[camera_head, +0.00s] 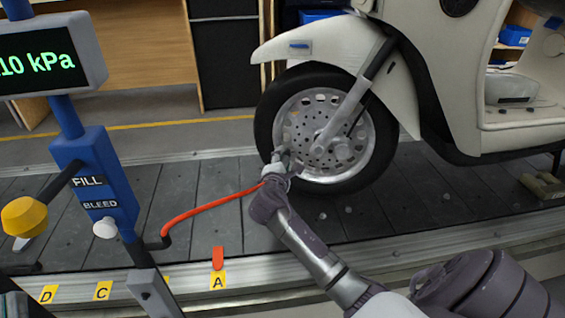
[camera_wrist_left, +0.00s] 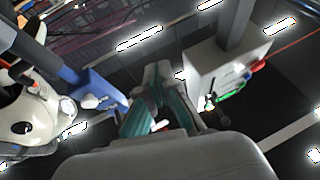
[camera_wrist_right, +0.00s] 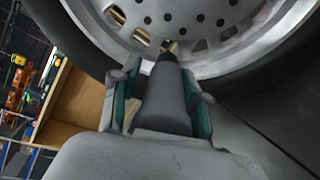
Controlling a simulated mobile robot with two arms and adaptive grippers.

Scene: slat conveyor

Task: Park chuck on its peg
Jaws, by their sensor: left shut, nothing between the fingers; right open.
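The chuck (camera_wrist_right: 167,100) is a dark grey tapered body with a black nose, seen in the right wrist view. Its nose meets or nearly meets a small brass valve stem (camera_wrist_right: 172,47) at the wheel rim. My right gripper (camera_wrist_right: 163,88) is open, with its teal-padded fingers on both sides of the chuck; I cannot tell whether they touch it. In the head view my right gripper (camera_head: 281,164) is at the lower left of the front wheel, where the red hose (camera_head: 210,203) ends. My left gripper (camera_wrist_left: 159,85) is shut and empty. I cannot clearly identify the peg.
The blue inflator post (camera_head: 95,180) has FILL and BLEED labels, a yellow knob (camera_head: 24,216), a white knob (camera_head: 105,229) and a pressure display (camera_head: 45,55). The scooter's front wheel (camera_head: 325,130) stands on the slat conveyor (camera_head: 195,185). An orange tab (camera_head: 218,258) stands at label A.

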